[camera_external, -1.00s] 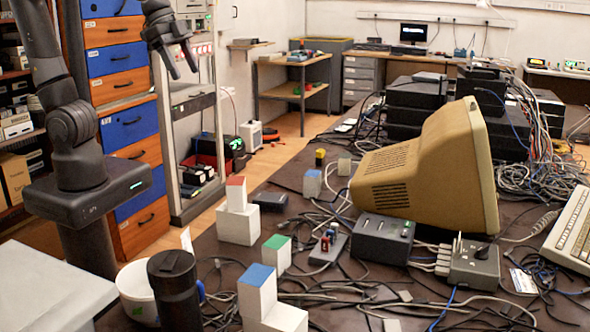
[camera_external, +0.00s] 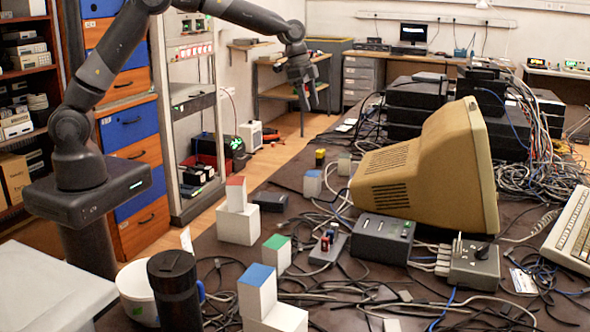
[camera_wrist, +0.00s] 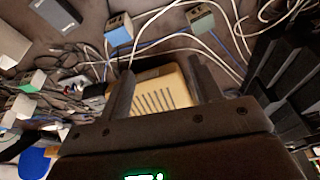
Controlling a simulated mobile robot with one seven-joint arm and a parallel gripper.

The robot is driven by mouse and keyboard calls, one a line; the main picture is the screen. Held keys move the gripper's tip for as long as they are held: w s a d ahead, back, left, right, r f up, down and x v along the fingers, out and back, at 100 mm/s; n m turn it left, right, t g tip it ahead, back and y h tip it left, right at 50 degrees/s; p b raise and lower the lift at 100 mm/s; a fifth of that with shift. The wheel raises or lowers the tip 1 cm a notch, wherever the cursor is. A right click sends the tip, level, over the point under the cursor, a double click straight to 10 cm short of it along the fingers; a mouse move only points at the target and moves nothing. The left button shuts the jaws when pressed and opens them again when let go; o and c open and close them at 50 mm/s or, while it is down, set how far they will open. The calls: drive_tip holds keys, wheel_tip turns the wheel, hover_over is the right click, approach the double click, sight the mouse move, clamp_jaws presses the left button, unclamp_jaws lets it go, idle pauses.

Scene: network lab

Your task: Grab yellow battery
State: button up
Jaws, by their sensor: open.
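The yellow battery (camera_external: 320,157) is a small yellow and dark block standing upright on the dark table, left of the beige monitor in the external view. I cannot make it out in the wrist view. My gripper (camera_external: 306,97) is open and empty, pointing down, well above the table and above the battery in the picture. In the wrist view my gripper's two fingers (camera_wrist: 163,82) are spread apart, with the monitor's vented casing seen below and between them.
The beige monitor (camera_external: 425,175) is a large obstacle right of the battery. A blue-topped block (camera_external: 312,183) and a pale block (camera_external: 344,164) stand close to it; the blue-topped block also shows in the wrist view (camera_wrist: 118,32). Cables lie around, and a dark box (camera_external: 270,201) sits nearby.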

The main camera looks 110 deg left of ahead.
approach(320, 150)
drive_tip(key=f, duration=0.1)
drive_tip(key=x, duration=1.1)
drive_tip(key=shift+w, duration=0.2)
drive_tip(key=c, duration=1.1)
